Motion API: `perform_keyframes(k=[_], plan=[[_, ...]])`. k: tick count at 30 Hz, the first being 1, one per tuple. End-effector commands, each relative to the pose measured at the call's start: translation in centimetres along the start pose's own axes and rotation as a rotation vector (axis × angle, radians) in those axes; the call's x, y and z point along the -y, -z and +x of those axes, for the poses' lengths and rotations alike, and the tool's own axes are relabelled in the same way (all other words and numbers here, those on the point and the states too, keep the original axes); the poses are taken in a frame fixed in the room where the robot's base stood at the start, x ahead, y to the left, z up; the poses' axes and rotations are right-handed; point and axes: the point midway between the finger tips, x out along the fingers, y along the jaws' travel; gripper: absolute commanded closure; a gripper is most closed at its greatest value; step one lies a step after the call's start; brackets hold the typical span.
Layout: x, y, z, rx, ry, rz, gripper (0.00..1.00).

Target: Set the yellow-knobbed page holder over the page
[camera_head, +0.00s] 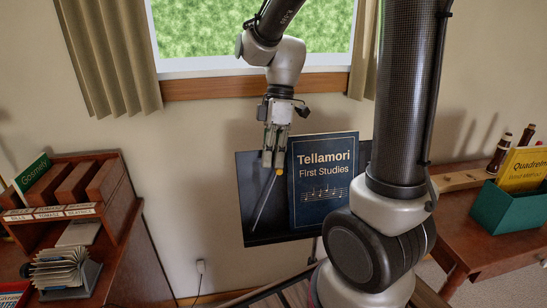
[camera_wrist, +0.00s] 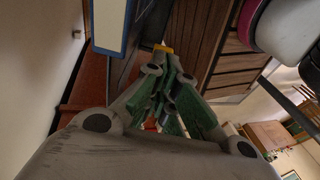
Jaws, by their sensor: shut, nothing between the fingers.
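The page holder is a thin grey arm (camera_head: 264,204) with a yellow knob (camera_head: 279,172) at its upper end. It slants down to the left across the dark music stand (camera_head: 259,236), left of the book and not over it. A dark blue book (camera_head: 323,179), "Tellamori First Studies", stands upright on the stand; no loose page shows. My gripper (camera_head: 273,164) is shut and empty, pointing down beside the book's left edge with its tips close to the knob. In the wrist view my green-padded fingers (camera_wrist: 168,85) reach toward a yellow patch (camera_wrist: 163,48), probably the knob; contact is unclear.
A wooden desk with an organizer (camera_head: 117,187) and a card file (camera_head: 65,270) stands at left. At right a table (camera_head: 478,235) holds a green box (camera_head: 508,213) with a yellow book (camera_head: 523,171). My own arm hides the stand's right side.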

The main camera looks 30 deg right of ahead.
Motion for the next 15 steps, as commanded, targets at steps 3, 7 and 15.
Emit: perform_keyframes(k=[3, 7, 15], plan=[[0.0, 0.4, 0.2, 0.0, 0.002, -0.002, 1.0], [0.1, 1.0, 0.5, -0.001, 0.004, 0.0, 1.0], [0.1, 1.4, 1.0, -0.001, 0.008, 0.002, 1.0]])
